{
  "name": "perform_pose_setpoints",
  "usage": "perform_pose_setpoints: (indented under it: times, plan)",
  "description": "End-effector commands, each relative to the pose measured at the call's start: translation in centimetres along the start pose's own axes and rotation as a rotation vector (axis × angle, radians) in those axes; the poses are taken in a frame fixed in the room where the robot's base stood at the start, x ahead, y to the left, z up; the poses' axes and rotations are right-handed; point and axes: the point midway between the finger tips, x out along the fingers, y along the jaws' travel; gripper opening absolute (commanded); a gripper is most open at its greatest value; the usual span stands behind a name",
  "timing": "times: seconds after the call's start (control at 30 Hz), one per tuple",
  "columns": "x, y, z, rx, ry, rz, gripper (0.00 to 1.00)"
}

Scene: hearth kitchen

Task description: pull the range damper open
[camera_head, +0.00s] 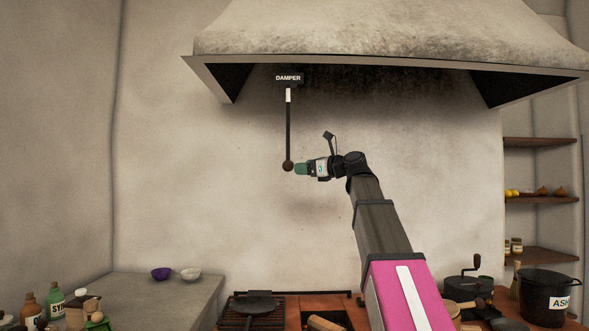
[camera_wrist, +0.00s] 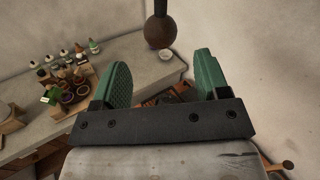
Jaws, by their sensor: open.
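The range damper is a dark rod (camera_head: 289,130) hanging down from a plate labelled DAMPER (camera_head: 288,78) under the hood's front edge. A round brown knob (camera_head: 288,166) is at its lower end. The head view does not show clearly whether a fingertip touches the knob.
The hood (camera_head: 390,30) overhangs above my arm. Below are a stove top with a black pan (camera_head: 254,303), a grey counter (camera_head: 190,297) with two small bowls, and bottles at the left. A black ASH pot (camera_head: 545,290) and shelves stand at right. Free air surrounds the knob.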

Motion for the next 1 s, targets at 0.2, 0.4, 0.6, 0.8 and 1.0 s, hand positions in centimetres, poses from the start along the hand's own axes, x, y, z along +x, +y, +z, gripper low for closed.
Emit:
perform_pose_setpoints:
  times: [0.2,0.4,0.6,0.8,1.0]
  plan:
    - [-2.9,0.1,0.0,-0.001,0.000,-0.001,0.69]
    - [-3.5,0.1,0.0,-0.001,0.001,0.002,0.69]
    - [-3.5,0.0,0.0,0.000,0.001,0.001,0.69]
    - [-3.5,0.0,0.0,0.000,0.001,0.001,0.69]
    - [-3.5,0.0,0.0,0.000,0.001,0.001,0.69]
